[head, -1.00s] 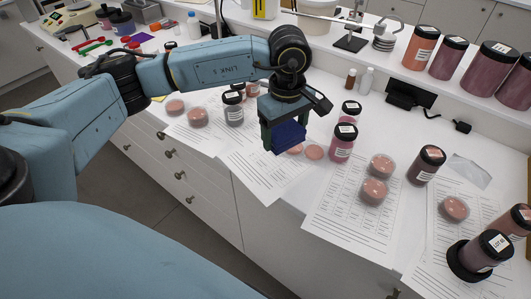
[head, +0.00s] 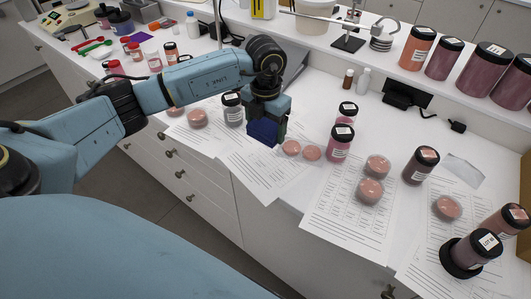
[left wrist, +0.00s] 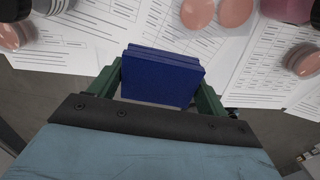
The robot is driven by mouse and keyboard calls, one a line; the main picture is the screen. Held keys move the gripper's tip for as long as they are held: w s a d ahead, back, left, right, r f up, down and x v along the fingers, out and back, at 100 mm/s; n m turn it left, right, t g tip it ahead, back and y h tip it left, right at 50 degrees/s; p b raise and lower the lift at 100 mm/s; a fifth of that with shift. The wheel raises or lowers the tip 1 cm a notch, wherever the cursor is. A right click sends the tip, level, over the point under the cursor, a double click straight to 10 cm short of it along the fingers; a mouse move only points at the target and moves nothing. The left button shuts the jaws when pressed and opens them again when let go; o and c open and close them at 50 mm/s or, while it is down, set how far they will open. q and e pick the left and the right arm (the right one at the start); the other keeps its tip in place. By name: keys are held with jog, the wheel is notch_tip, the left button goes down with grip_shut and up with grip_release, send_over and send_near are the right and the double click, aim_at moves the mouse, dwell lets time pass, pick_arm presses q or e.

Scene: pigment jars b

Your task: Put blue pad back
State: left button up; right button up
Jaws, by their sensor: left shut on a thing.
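The blue pad (head: 262,132) is a dark blue block held by my left gripper (head: 265,125) above the printed sheets near the counter's front edge. In the left wrist view the blue pad (left wrist: 162,76) sits between the two green fingers of my left gripper (left wrist: 160,84), which are shut on it. Several sheets show below and beyond the pad in that view. My right gripper is in neither view.
Pink powder dishes (head: 291,148) lie just right of the pad, with a magenta jar (head: 340,142) beyond them. A grey jar (head: 232,110) stands to the left. More jars (head: 420,165) and dishes are at the right. Large jars (head: 490,68) line the raised shelf.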

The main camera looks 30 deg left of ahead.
aim_at(265, 126)
pick_arm(q)
notch_tip(265, 126, down, 9)
jog(key=shift+r, duration=0.15)
dwell(0.4)
jog(key=shift+f, duration=0.2)
jog(key=o, duration=0.9)
jog(key=shift+r, duration=0.1)
notch_tip(265, 126, up, 12)
jog(key=shift+r, duration=0.1)
